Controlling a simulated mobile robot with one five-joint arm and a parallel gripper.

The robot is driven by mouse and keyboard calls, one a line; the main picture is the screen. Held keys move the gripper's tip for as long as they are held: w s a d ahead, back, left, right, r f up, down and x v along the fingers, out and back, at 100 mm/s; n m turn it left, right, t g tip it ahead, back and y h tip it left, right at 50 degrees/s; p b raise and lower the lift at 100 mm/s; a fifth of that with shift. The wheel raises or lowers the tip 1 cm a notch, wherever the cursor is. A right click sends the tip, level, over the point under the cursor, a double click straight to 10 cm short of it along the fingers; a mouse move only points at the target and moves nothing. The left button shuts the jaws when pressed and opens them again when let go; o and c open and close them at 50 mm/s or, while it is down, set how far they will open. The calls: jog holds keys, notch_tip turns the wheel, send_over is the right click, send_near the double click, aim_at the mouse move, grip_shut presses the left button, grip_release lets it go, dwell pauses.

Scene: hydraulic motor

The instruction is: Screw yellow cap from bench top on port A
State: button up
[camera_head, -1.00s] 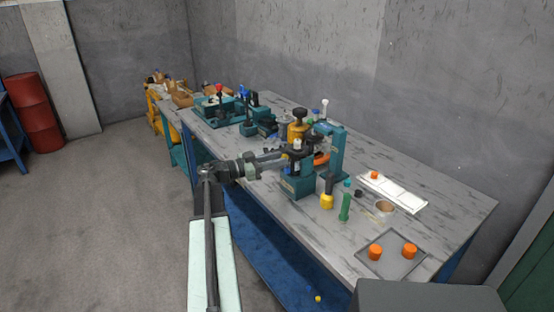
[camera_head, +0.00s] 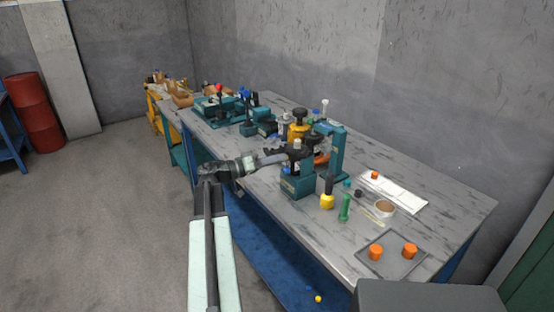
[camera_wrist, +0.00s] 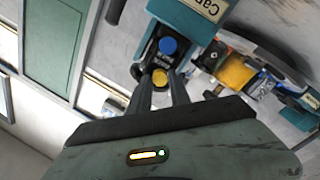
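In the wrist view a yellow cap (camera_wrist: 160,78) sits between the tips of my gripper (camera_wrist: 164,82), whose two dark fingers close in on its sides. A dark motor body with a blue cap (camera_wrist: 168,46) lies just beyond the fingertips, inside a teal holder (camera_wrist: 192,22). In the head view my gripper (camera_head: 276,148) is at the left side of the teal fixture (camera_head: 298,184) on the bench. The port under the yellow cap is hidden, so I cannot tell whether cap and port touch.
A small yellow piece (camera_head: 318,299) lies low beside the bench. A teal stand (camera_head: 338,150) rises behind the fixture.

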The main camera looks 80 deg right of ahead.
grip_shut()
jog(key=m, duration=0.6)
jog(key=shift+m, duration=0.4)
jog(key=shift+o, duration=1.9)
grip_release()
jog(key=shift+v, duration=1.75)
jog(key=o, duration=0.6)
jog(key=shift+c, duration=0.2)
